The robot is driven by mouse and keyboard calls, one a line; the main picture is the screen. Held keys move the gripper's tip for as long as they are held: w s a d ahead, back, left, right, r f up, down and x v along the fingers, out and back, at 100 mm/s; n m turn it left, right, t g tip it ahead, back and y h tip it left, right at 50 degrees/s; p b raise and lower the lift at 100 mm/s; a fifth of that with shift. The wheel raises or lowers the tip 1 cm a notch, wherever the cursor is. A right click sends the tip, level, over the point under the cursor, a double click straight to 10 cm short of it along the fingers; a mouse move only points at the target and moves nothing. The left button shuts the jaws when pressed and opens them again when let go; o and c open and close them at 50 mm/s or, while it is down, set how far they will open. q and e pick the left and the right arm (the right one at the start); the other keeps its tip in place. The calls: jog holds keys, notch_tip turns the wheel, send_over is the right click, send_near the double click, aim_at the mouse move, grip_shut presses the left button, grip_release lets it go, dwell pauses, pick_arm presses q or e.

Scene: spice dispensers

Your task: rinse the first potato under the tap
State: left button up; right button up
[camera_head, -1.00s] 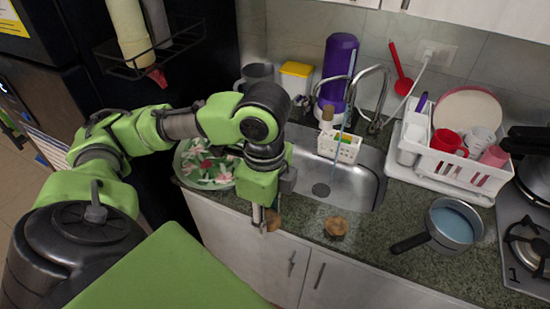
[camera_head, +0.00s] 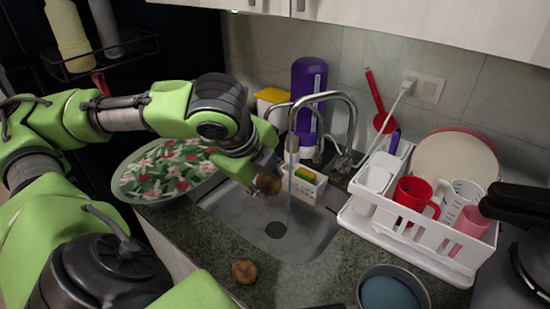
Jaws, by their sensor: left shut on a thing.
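My left gripper (camera_head: 262,174) is shut on a brown potato (camera_head: 268,184) and holds it above the sink (camera_head: 240,222). The held potato is just left of a thin blue stream of water (camera_head: 290,205) that falls from the curved metal tap (camera_head: 350,112). The potato looks close to the stream, but I cannot tell whether it touches it. A second potato (camera_head: 244,271) lies on the dark counter in front of the sink. My right gripper is not in view.
A floral plate (camera_head: 140,180) lies left of the sink. A white caddy (camera_head: 310,190) with a sponge stands behind the stream. A white dish rack (camera_head: 455,250) with cups stands at right. A pot (camera_head: 425,290) sits at the front right. A purple bottle (camera_head: 307,85) stands behind.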

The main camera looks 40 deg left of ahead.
pick_arm(q)
jog(key=shift+w+a+r, duration=0.1)
jog(key=shift+w+r, duration=0.05)
jog(key=shift+r, duration=0.05)
jog(key=shift+w+a+r+p, duration=0.1)
jog(key=shift+w+p, duration=0.2)
jog(key=shift+p, duration=0.4)
jog(key=w+p, duration=0.1)
jog(key=p, duration=0.2)
jog(key=shift+w+a, duration=0.2)
jog(key=shift+w, duration=0.15)
jog(key=w+a+f+p, duration=0.1)
jog(key=w+a+f, duration=0.2)
jog(key=w, duration=0.8)
jog(key=shift+w+p, duration=0.15)
jog(key=shift+p, duration=0.25)
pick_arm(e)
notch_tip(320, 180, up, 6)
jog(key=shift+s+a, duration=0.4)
pick_arm(q)
jog(key=shift+d, duration=0.1)
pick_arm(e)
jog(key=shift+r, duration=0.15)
